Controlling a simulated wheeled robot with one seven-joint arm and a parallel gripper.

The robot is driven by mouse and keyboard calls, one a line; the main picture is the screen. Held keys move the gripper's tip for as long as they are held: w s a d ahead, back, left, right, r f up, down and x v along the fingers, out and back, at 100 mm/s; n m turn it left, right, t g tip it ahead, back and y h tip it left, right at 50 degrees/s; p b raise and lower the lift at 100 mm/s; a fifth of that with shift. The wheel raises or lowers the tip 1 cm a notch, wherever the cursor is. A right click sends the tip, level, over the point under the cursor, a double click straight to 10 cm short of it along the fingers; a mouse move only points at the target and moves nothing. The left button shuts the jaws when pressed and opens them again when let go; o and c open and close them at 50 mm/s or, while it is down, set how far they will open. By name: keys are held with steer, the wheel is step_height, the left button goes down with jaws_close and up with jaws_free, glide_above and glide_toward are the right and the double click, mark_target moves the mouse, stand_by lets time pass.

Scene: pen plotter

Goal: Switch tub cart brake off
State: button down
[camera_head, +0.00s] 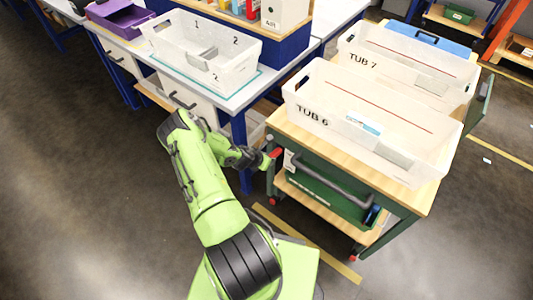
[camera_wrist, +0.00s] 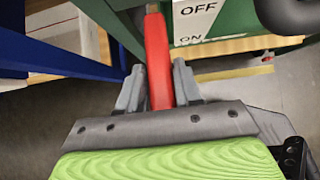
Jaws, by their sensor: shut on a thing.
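The tub cart (camera_head: 292,127) has a wooden top and a green frame, and stands right of my arm in the head view. Its brake lever (camera_head: 275,153) is red and sits at the cart's near left corner. My gripper (camera_head: 262,160) is at this lever. In the wrist view the red lever (camera_wrist: 157,50) runs between the two grey fingers of my gripper (camera_wrist: 158,88), which is shut on it. A white label plate (camera_wrist: 195,20) reading OFF above ON is just right of the lever. The lever's far end is cut off by the frame.
Tub 6 (camera_head: 318,116) and Tub 7 (camera_head: 367,60) stand on the cart. A dark handle (camera_head: 330,180) runs along its near side. A workbench with blue legs (camera_head: 240,150) and a clear tub (camera_head: 165,47) is close on the left. Open floor lies at the lower left.

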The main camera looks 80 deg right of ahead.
steer(key=shift+s+d+r+t+y+p, duration=0.15)
steer(key=shift+d+r+t+y+p, duration=0.25)
steer(key=shift+r+y+p, duration=0.6)
steer(key=shift+d+f, duration=0.1)
steer(key=shift+f, duration=0.05)
steer(key=c, duration=0.8)
jaws_free()
steer(key=shift+c, duration=0.2)
steer(key=p+v, duration=0.3)
steer(key=v, duration=1.2)
steer(key=shift+a, duration=0.4)
